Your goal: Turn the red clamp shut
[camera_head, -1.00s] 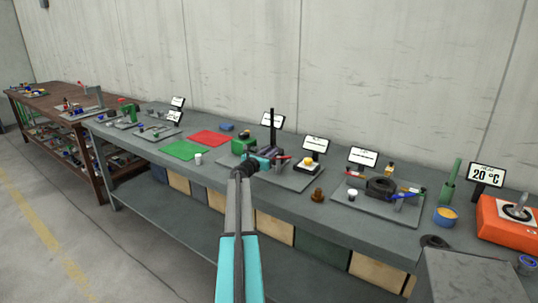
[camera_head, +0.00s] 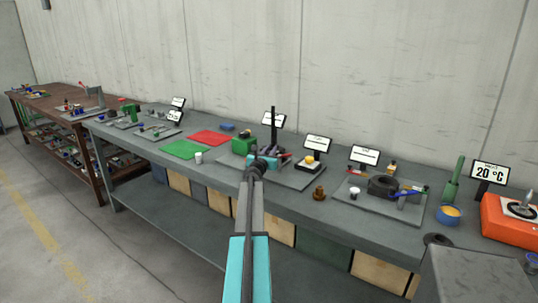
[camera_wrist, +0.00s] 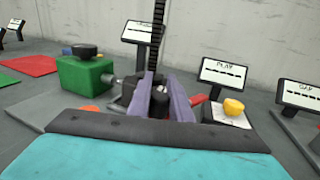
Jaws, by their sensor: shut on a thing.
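The red clamp shows in the wrist view as a short red part (camera_wrist: 197,103) just right of my right finger; the rest is hidden behind my fingers. My gripper (camera_wrist: 161,100) is shut at the clamp, its two grey-purple fingers close together with a small dark piece between them. The contact itself is hard to make out. In the head view my gripper (camera_head: 268,155) is over the grey plate (camera_head: 300,181), beside the dark upright post (camera_head: 273,125), and hides the clamp.
A green block with a black knob (camera_wrist: 86,75) stands left of my gripper. A yellow button on a white base (camera_wrist: 233,108) is close on the right. Small signs (camera_wrist: 221,72) stand behind. Green (camera_head: 185,149) and red (camera_head: 211,137) mats lie further left on the bench.

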